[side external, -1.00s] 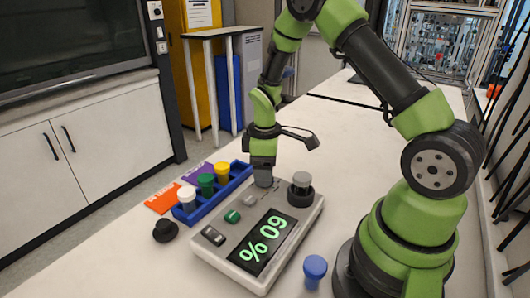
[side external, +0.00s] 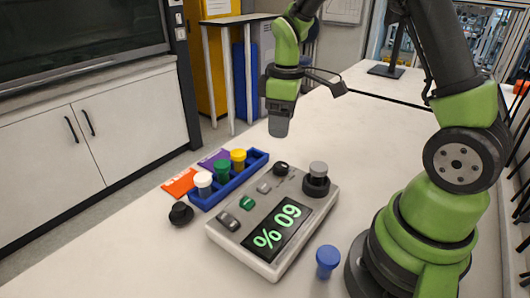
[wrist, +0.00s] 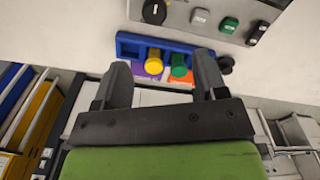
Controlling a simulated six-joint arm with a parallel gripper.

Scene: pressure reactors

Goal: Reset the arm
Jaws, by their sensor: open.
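My gripper (side external: 279,128) hangs in the air above and behind the reactor device, clear of it and pointing down. In the wrist view my gripper (wrist: 160,80) has its two dark fingers spread apart with nothing between them. The grey reactor device (side external: 222,240) lies on the white bench, its display (side external: 278,229) reading 60 % upside down in the side view. A black knob (side external: 281,169) is at its back edge, and it also shows in the wrist view (wrist: 154,11). A grey-capped vial (side external: 318,169) sits in the device's round black holder (side external: 316,187).
A blue rack (side external: 258,160) holds white (side external: 203,181), green (side external: 222,168) and yellow (side external: 238,157) capped vials. Orange (side external: 179,183) and purple (side external: 213,157) cards lie beside it. A black cap-like object (side external: 181,213) and a blue-capped vial (side external: 328,258) stand on the bench. The far bench is mostly clear.

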